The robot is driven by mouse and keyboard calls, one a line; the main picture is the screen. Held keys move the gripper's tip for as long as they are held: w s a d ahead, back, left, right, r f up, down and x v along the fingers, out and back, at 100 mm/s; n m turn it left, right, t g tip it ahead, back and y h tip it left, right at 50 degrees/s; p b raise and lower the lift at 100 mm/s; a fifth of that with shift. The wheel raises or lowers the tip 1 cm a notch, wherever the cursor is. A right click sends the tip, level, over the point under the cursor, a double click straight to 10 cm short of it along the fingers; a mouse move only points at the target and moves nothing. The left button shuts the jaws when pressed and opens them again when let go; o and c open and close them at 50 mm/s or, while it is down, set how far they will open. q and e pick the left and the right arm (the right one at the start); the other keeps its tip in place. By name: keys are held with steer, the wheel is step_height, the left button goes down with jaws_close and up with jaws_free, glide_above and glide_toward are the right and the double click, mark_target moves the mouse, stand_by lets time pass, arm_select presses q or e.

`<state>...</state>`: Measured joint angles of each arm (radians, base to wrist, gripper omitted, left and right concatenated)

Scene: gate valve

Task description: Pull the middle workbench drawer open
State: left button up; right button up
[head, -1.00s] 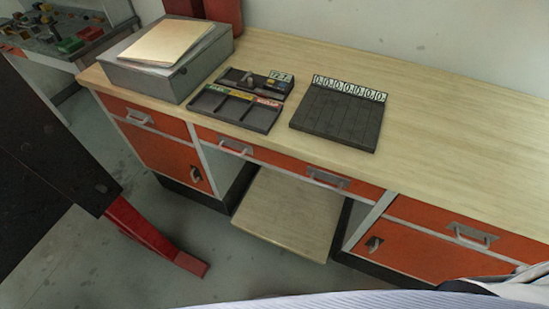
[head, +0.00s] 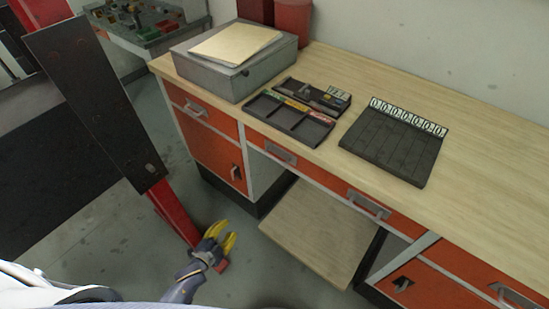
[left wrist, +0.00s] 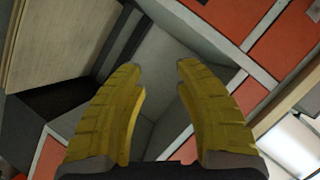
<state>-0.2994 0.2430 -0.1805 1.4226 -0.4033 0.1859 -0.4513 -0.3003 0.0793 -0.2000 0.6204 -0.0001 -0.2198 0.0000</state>
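The workbench's wide middle drawer (head: 322,180) has an orange front under the wooden top, between two cabinets. It looks shut. It has two grey handles, a left one (head: 280,153) and a right one (head: 369,205). My left gripper (head: 229,231) has yellow fingers and is low over the floor, in front of the bench and left of the knee space, apart from the handles. In the left wrist view its fingers (left wrist: 160,68) are spread with nothing between them, facing grey bench panels and orange fronts. My right gripper is not in view.
A red post (head: 175,212) and a dark panel stand close left of my left gripper. A low wooden board (head: 320,230) lies below the drawer. Trays and a grey box (head: 230,70) are on the top. Floor in front is partly clear.

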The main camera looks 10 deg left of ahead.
arm_select(q)
steer(key=w+d+r+m+t+h, duration=0.1)
steer(key=w+d+r+m+h, duration=0.15)
steer(key=r, duration=0.45)
steer(key=w+d+r+m+t+h, duration=0.1)
steer(key=d+r+m+t, duration=0.15)
steer(key=r, duration=0.45)
steer(key=m+h, duration=0.3)
steer(key=m, duration=0.2)
glide_toward(274, 157)
steer(key=x, duration=1)
steer(key=shift+f, duration=0.3)
steer(key=shift+o, duration=0.2)
steer(key=shift+m, duration=0.3)
jaws_close()
